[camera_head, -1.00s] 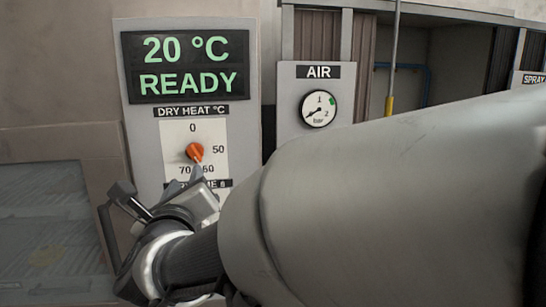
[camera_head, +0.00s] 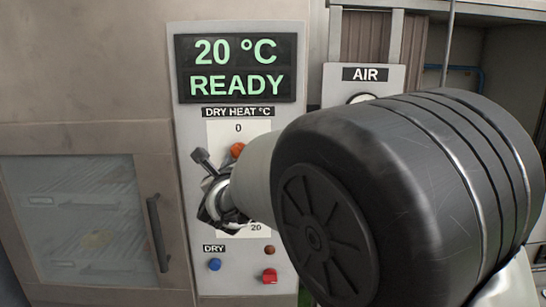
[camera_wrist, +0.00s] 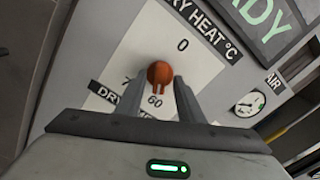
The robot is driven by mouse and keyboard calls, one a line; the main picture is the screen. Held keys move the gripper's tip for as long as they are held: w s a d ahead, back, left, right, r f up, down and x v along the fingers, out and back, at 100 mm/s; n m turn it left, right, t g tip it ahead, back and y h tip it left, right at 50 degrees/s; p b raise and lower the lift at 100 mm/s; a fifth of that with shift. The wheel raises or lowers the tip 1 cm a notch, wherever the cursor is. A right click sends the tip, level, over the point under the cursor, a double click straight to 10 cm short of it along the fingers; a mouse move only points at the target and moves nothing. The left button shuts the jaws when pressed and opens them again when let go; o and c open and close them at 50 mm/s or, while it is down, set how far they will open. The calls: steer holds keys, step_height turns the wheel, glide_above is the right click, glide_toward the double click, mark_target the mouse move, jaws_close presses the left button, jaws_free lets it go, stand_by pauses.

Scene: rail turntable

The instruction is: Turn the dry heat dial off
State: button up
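The dry heat dial is an orange knob (camera_head: 237,150) on a white scale plate, with 0 at the top. In the wrist view the knob (camera_wrist: 160,73) shows close ahead, its narrow end towards the 60 mark. My gripper (camera_wrist: 156,84) is open, one finger on each side of the knob's lower part. I cannot tell whether the fingers touch it. In the head view my gripper (camera_head: 213,172) is at the dial's lower left, and my arm hides the right and lower parts of the scale.
The display (camera_head: 238,68) above reads 20 °C READY. Below are a blue button (camera_head: 214,265), a red switch (camera_head: 270,276) and a dark red lamp (camera_head: 270,250). A cabinet door with a handle (camera_head: 157,232) is at left. The AIR gauge panel (camera_head: 340,90) is at right, partly hidden by my arm.

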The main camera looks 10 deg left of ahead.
steer(key=shift+c, duration=0.4)
jaws_close()
